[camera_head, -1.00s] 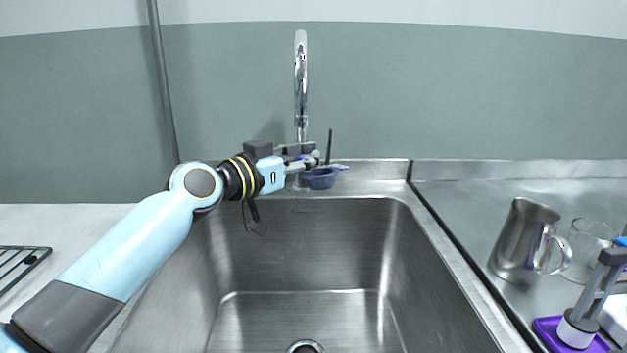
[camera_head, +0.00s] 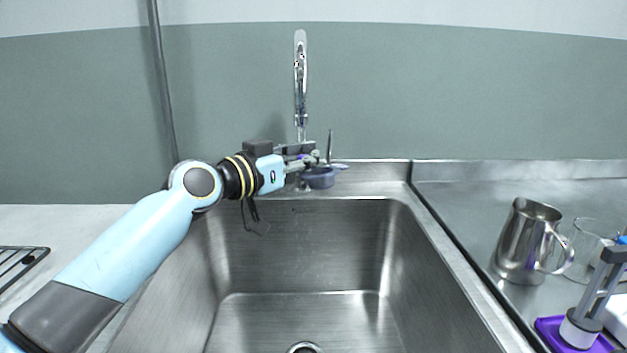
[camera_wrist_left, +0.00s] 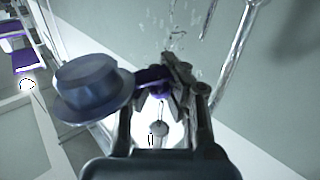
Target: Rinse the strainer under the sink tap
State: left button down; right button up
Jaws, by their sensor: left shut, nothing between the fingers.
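The strainer is a small blue-grey cup (camera_head: 319,178) at the back edge of the sink, just below and right of the tap (camera_head: 300,85). In the left wrist view its round, brimmed body (camera_wrist_left: 92,85) is at the left of the fingers, with a dark purple part (camera_wrist_left: 152,76) reaching to the fingertips. My left gripper (camera_head: 308,160) is shut, with its fingers beside the strainer; the exact contact is hidden. Clear drops or splashes show above the fingertips in the left wrist view. My right gripper is out of view.
The steel sink basin (camera_head: 300,255) is empty with a drain at its front. On the right counter stand a steel jug (camera_head: 524,240), a clear glass (camera_head: 583,250) and a grey tool on a purple base (camera_head: 550,328). A black rack (camera_head: 20,262) lies at the left.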

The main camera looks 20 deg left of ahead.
pick_arm(q)
jog(key=shift+a, duration=0.15)
jog(key=shift+s+a+b, duration=0.2)
jog(key=shift+a+b, duration=0.1)
jog(key=shift+a, duration=0.1)
jog(key=s+d+p, duration=0.2)
jog(key=s, duration=0.5)
jog(key=shift+s+d, duration=0.2)
jog(key=shift+s, duration=0.1)
dwell(0.4)
jog(key=shift+r, duration=0.1)
dwell(1.0)
jog(key=s+d+r+p, duration=0.1)
jog(key=s+r+p, duration=0.3)
jog(key=shift+s+d, duration=0.2)
jog(key=shift+s, duration=0.2)
